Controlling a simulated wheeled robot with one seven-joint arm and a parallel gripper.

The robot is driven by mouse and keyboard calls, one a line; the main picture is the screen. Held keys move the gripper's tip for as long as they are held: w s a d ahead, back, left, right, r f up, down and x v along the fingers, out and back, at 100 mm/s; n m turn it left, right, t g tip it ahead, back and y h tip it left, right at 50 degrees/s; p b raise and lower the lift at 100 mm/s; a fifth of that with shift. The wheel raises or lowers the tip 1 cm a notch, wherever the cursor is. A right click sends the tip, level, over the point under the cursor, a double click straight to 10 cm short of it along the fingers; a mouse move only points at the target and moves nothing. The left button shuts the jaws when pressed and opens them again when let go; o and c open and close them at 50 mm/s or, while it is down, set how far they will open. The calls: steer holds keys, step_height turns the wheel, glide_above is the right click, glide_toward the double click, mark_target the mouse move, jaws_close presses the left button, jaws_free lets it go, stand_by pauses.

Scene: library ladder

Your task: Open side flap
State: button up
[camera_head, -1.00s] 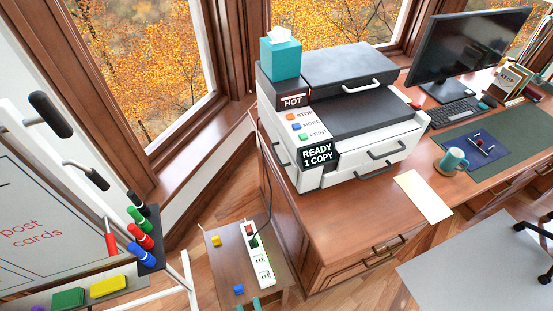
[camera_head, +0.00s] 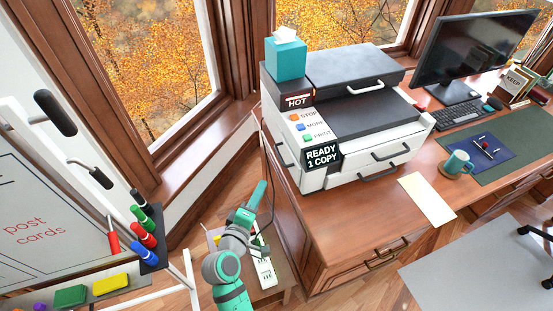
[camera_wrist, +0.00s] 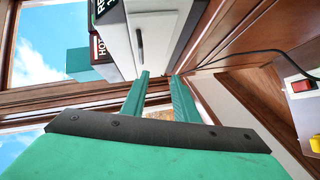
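The printer (camera_head: 335,120) stands on the left end of the wooden desk. Its left side, with the side flap (camera_head: 284,158), is narrow in the head view. In the wrist view the white side flap (camera_wrist: 160,32) shows a dark upright handle (camera_wrist: 139,45) and looks closed. My gripper (camera_head: 261,190) is raised at the desk's left side, below and left of the printer. In the wrist view its two teal fingers (camera_wrist: 159,95) are apart with nothing between them. They point toward the printer's side, and the handle lies beyond the fingertips, apart from them.
A low side table (camera_head: 281,271) with a power strip (camera_head: 264,268) stands below my arm. A black cord runs up beside the desk. The whiteboard's marker holder (camera_head: 150,250) is at left. A tissue box (camera_head: 286,59) sits on the printer. The window wall is close behind.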

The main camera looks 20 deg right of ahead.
steer(key=w+d+r+h, duration=0.1)
steer(key=w+d+r, duration=0.1)
steer(key=w+d, duration=0.7)
steer(key=shift+w+g+h, duration=0.25)
steer(key=shift+g+h, duration=0.05)
jaws_close()
steer(key=shift+w+a, duration=0.1)
steer(key=shift+a, duration=0.05)
stand_by(1.3)
